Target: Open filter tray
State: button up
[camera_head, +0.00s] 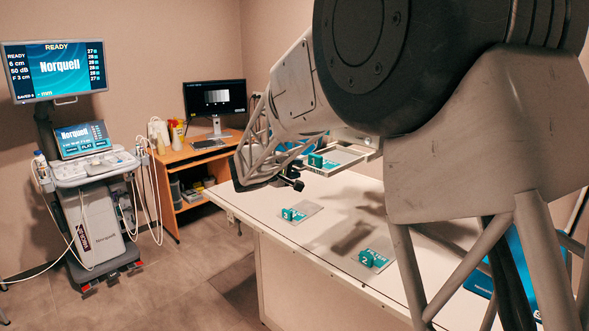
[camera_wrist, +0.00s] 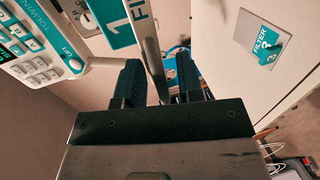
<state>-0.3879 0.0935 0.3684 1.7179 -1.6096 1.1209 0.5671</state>
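The filter tray (camera_head: 347,165) is a pale, shallow tray sticking out from the device behind my arm, with a teal block marked 1 (camera_wrist: 113,22) in it. The wrist view shows its grey front edge (camera_wrist: 149,52) running between my fingers. My gripper (camera_wrist: 162,84) has two blue-padded fingers spread apart, with the edge closer to the left finger and a gap by the right one. In the head view my gripper (camera_head: 293,181) is at the tray's near left end, partly hidden by my arm. Whether a finger touches the tray is unclear.
Teal filter blocks 3 (camera_head: 292,214) and 2 (camera_head: 367,259) sit on grey plates on the white table (camera_head: 275,222). A keypad panel (camera_wrist: 32,48) is close by in the wrist view. An ultrasound cart (camera_head: 95,205) and wooden desk (camera_head: 190,150) stand left, with floor between.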

jog(key=v, duration=0.8)
jog(key=shift+f, duration=0.1)
dwell(0.4)
jog(key=s+d+m+g+y, duration=0.3)
jog(key=s+d+m+g, duration=0.3)
jog(key=s+d, duration=1.4)
jog(key=s+d+f+m+g+y, duration=0.1)
jog(key=s+f+y, duration=0.2)
jog(key=s, duration=1.1)
jog(key=s+d+f+m+g+y, duration=0.1)
jog(key=s+f+m+y, duration=0.1)
jog(key=s, duration=1.2)
jog(key=f+y, duration=0.1)
jog(key=y, duration=0.1)
jog(key=shift+d+y, duration=0.3)
jog(key=shift+y, duration=0.1)
